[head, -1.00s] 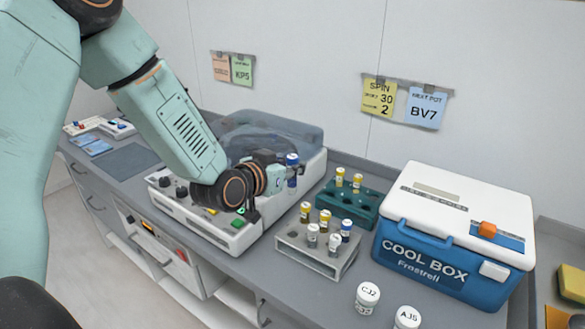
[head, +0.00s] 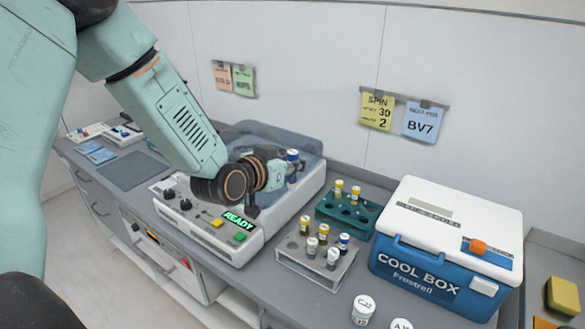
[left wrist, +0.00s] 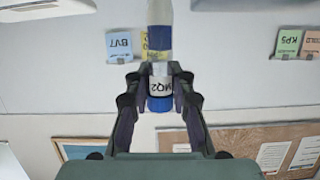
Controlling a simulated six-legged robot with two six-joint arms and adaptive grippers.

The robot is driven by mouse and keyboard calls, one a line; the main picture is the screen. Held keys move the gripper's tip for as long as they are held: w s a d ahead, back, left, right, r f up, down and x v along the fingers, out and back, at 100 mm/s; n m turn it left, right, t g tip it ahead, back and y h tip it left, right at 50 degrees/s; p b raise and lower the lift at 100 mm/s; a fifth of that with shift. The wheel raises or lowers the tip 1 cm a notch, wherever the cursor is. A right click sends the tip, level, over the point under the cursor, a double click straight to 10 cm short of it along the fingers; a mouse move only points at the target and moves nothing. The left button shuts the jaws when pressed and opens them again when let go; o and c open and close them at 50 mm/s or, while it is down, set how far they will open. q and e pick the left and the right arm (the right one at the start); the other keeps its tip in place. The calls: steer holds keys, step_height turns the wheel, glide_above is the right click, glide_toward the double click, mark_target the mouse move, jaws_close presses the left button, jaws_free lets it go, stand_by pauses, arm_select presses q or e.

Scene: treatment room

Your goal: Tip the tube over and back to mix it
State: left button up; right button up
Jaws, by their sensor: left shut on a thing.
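My left gripper (head: 288,174) is shut on a tube (head: 292,156) with a blue cap. In the left wrist view, where the room appears upside down, the tube (left wrist: 160,85) stands between the fingers of the left gripper (left wrist: 160,90). Its label seems to read MQ2, with a blue band and clear glass beyond it. The tube's lower part is partly hidden by the gripper in the head view. My right gripper is not in view.
The centrifuge (head: 205,232) shows READY and has a clear lid. A grey rack (head: 318,268) and a green rack (head: 340,215) hold capped tubes. A cool box (head: 445,270) stands to the right. A white labelled pot (head: 363,308) sits at the front.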

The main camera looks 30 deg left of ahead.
arm_select(q)
steer(key=r+m+y+p, duration=0.1)
steer(key=p, duration=0.2)
steer(key=shift+g, duration=0.4)
steer(key=shift+d+m, duration=0.1)
steer(key=shift+m, duration=0.3)
steer(key=shift+f+m+g+y, duration=0.3)
steer(key=shift+m+g+y, duration=0.5)
steer(key=shift+g+y, duration=0.15)
steer(key=shift+m+g+y, duration=0.35)
steer(key=shift+m+y, duration=0.25)
steer(key=shift+y, duration=0.15)
steer(key=m+g+y, duration=0.1)
steer(key=m+y, duration=0.1)
steer(key=shift+g+y, duration=0.3)
steer(key=shift+y, duration=0.1)
steer(key=shift+m+g+y, duration=0.5)
steer(key=shift+m+y, duration=0.6)
steer(key=shift+y, duration=0.3)
